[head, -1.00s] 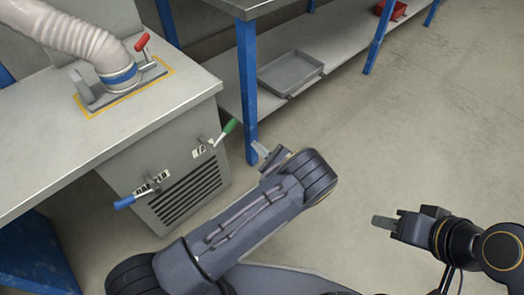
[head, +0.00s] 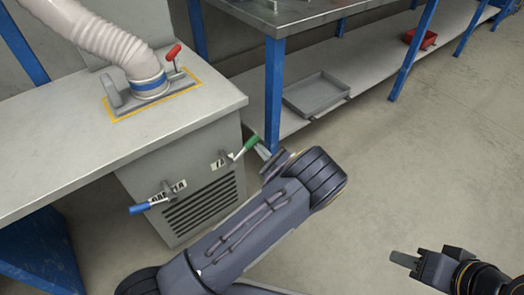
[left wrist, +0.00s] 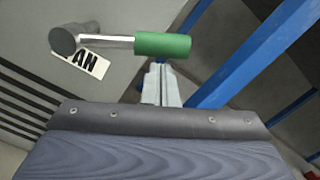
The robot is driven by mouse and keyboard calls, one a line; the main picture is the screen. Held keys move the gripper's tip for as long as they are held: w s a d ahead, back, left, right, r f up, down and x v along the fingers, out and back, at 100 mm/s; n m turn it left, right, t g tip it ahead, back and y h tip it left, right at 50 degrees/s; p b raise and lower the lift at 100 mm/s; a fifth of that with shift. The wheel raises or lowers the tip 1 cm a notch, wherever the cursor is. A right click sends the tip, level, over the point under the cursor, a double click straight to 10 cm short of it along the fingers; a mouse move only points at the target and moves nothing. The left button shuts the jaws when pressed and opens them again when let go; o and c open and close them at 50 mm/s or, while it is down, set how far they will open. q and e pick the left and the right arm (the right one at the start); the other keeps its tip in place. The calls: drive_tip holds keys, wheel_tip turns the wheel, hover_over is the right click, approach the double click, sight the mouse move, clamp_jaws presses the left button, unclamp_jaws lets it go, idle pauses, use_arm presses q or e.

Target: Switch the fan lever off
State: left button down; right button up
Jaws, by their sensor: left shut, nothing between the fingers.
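The fan lever has a green grip (head: 246,144) on a metal rod and sits on the front of the grey cabinet (head: 140,195), beside a partly covered label. In the left wrist view the green grip (left wrist: 162,44) points right from its round pivot, and the label (left wrist: 82,62) reads "AN", its start hidden. My left gripper (head: 263,152) is shut and empty, close to the grip's free end. In the left wrist view the left fingertips (left wrist: 160,72) are just below the grip; I cannot tell if they touch it. My right gripper (head: 403,259) looks shut, away over the floor.
A blue-handled lever (head: 140,208) with its own label is lower left on the cabinet. A red-handled lever (head: 173,53) and a ribbed hose (head: 105,40) are on the tabletop. A blue table leg (head: 273,95) stands close behind the left gripper. The floor right is clear.

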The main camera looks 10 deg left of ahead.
sight(250, 144)
use_arm(q)
drive_tip(key=shift+r, duration=0.1)
drive_tip(key=shift+r+n, duration=0.25)
drive_tip(key=shift+n, duration=0.15)
drive_tip(key=shift+s, duration=0.1)
drive_tip(key=s+a+r+n, duration=0.1)
drive_tip(key=n, duration=0.1)
drive_tip(key=s+r+n, duration=0.1)
drive_tip(key=r+n, duration=0.1)
drive_tip(key=n, duration=0.1)
drive_tip(key=s+a+r+n, duration=0.1)
drive_tip(key=r+n, duration=0.1)
drive_tip(key=n, duration=0.1)
drive_tip(key=shift+s+a+r+g, duration=0.15)
drive_tip(key=shift+a+g, duration=0.15)
drive_tip(key=shift+a, duration=0.05)
drive_tip(key=shift+s+a+r+n+b, duration=0.2)
drive_tip(key=shift+s+a+r+n, duration=0.15)
drive_tip(key=shift+s+a+n, duration=0.2)
drive_tip(key=shift+s+a+r+n+b, duration=0.2)
drive_tip(key=shift+s+a+r+n, duration=0.2)
drive_tip(key=shift+s+n, duration=0.25)
